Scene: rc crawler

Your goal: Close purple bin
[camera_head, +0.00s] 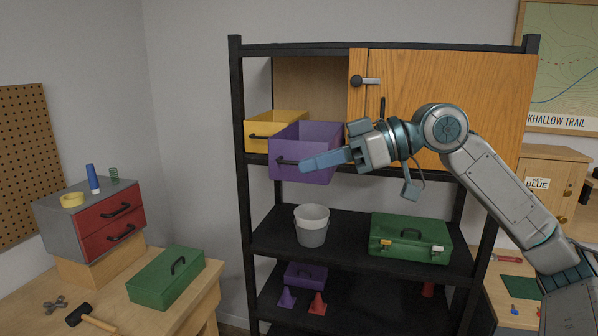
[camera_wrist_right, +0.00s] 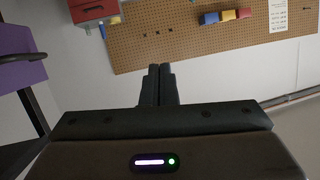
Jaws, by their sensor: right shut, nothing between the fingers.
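The purple bin (camera_head: 287,146) stands on the upper shelf and juts forward past the shelf edge, beside a yellow bin. Its dark handle (camera_head: 286,161) is on the front face. My right gripper (camera_head: 303,164) is shut and empty; in the head view its fingers cross in front of the bin's front, with the tips near the handle. Whether they touch the bin cannot be told. In the right wrist view the closed fingers (camera_wrist_right: 158,72) point toward the pegboard, and part of the purple bin (camera_wrist_right: 22,42) shows at the left edge, apart from them. My left gripper is not in view.
The yellow bin (camera_head: 258,125) sits left of the purple bin. A wooden sliding door (camera_head: 450,75) covers the shelf's upper right. Below are a grey bucket (camera_head: 312,231) and a green toolbox (camera_head: 410,232). Open space lies between the rack and the left workbench (camera_head: 205,288).

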